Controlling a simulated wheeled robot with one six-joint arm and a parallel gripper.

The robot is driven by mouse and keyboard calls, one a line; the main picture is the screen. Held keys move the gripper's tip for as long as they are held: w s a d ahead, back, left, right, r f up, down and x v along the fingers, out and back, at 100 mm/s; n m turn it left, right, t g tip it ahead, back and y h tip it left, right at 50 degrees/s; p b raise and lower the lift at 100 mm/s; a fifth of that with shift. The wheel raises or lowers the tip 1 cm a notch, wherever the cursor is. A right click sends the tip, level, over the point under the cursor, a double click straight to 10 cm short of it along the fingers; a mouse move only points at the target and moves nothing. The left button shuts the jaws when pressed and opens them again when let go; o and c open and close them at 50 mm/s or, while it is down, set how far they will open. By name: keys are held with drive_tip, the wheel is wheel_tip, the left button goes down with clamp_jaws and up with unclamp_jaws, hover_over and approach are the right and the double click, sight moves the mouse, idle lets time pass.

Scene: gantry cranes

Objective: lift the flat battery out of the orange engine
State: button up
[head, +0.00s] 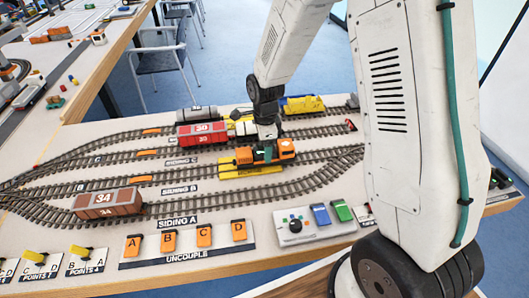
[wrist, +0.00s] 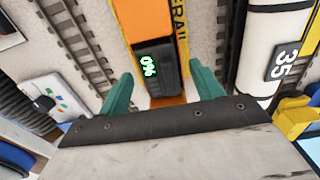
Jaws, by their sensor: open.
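The orange engine (head: 287,148) stands on the Siding B track, and its orange body also shows in the wrist view (wrist: 148,18). The flat battery (wrist: 152,68) is a dark block with a lit green display that seems to read 0%, set in the engine's top. My gripper (wrist: 160,72) is open and empty, its green fingers on either side of the battery with gaps between. In the head view my gripper (head: 263,153) is right over the engine and hides part of it. I cannot tell how deep the fingertips reach.
A red wagon marked 30 (head: 202,134) stands on the track behind, and a brown wagon marked 34 (head: 107,203) on Siding A. A white tank wagon marked 35 (wrist: 272,50) is close at right in the wrist view. A control box (head: 296,226) and blue and green blocks are at the front.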

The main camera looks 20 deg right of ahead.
drive_tip(key=c, duration=1.2)
